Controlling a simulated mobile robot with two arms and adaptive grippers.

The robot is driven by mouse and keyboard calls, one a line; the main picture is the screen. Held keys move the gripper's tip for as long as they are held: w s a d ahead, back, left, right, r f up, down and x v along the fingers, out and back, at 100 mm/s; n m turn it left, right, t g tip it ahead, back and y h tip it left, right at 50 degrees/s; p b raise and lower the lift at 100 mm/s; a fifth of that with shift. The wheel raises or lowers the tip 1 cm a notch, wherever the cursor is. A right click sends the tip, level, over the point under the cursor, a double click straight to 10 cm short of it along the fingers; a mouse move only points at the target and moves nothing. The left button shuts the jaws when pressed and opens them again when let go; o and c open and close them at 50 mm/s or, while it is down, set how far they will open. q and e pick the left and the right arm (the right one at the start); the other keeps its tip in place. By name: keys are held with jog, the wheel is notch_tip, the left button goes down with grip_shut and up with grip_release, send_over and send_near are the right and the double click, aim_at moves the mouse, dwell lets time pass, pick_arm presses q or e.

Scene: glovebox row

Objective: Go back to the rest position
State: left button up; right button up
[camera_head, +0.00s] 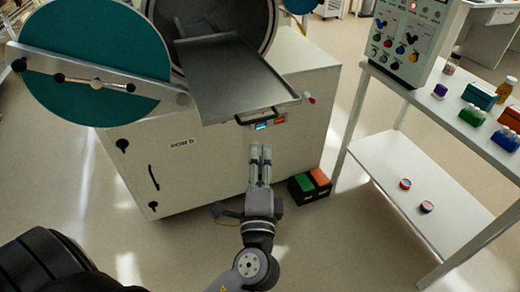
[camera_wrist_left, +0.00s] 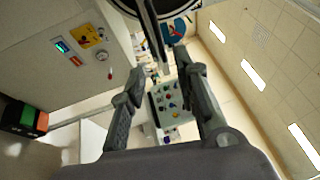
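My left gripper (camera_head: 260,150) is in front of the white glovebox chamber (camera_head: 220,165), below the black handle (camera_head: 257,116) of the pulled-out metal tray (camera_head: 235,80). In the head view its two fingers look parallel and close together. In the left wrist view the fingers of the left gripper (camera_wrist_left: 160,68) stand apart with nothing held between them. My right gripper is in neither view.
The round teal door (camera_head: 85,55) is swung open at the left. A shelf table (camera_head: 425,190) with a control panel (camera_head: 405,40), bottles and tube racks stands at the right. A black box with green and orange parts (camera_head: 310,184) sits on the floor beside the chamber. Open floor lies in front.

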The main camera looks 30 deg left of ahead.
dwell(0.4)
pick_arm(q)
jog(key=w+d+f+m+g+h, duration=0.1)
jog(key=d+f+g+h, duration=0.15)
jog(key=f, duration=0.85)
jog(key=w+d+f+g+h, duration=0.1)
jog(key=f+h, duration=0.2)
jog(key=f, duration=0.9)
jog(key=s+f+n+g+h, duration=0.1)
jog(key=s+f+g, duration=0.15)
jog(key=f, duration=0.65)
jog(key=s+f+n+g+h, duration=0.15)
jog(key=s+f, duration=0.25)
jog(key=f, duration=0.5)
jog(key=s+a+f+n+g, duration=0.25)
jog(key=s+f+g, duration=0.25)
jog(key=s+f, duration=0.8)
jog(key=s+a+f+n+g, duration=0.1)
jog(key=s+f+n, duration=0.1)
jog(key=s, duration=0.4)
jog(key=s+a+f+n+g, duration=0.1)
jog(key=s+f+n, duration=0.1)
jog(key=s+f, duration=0.3)
jog(key=s+f+n+g+h, duration=0.1)
jog(key=s+f+n+g, duration=0.1)
jog(key=s, duration=0.6)
jog(key=shift+s+a+f+n, duration=0.4)
jog(key=shift+f+n, duration=0.2)
jog(key=shift+f, duration=0.2)
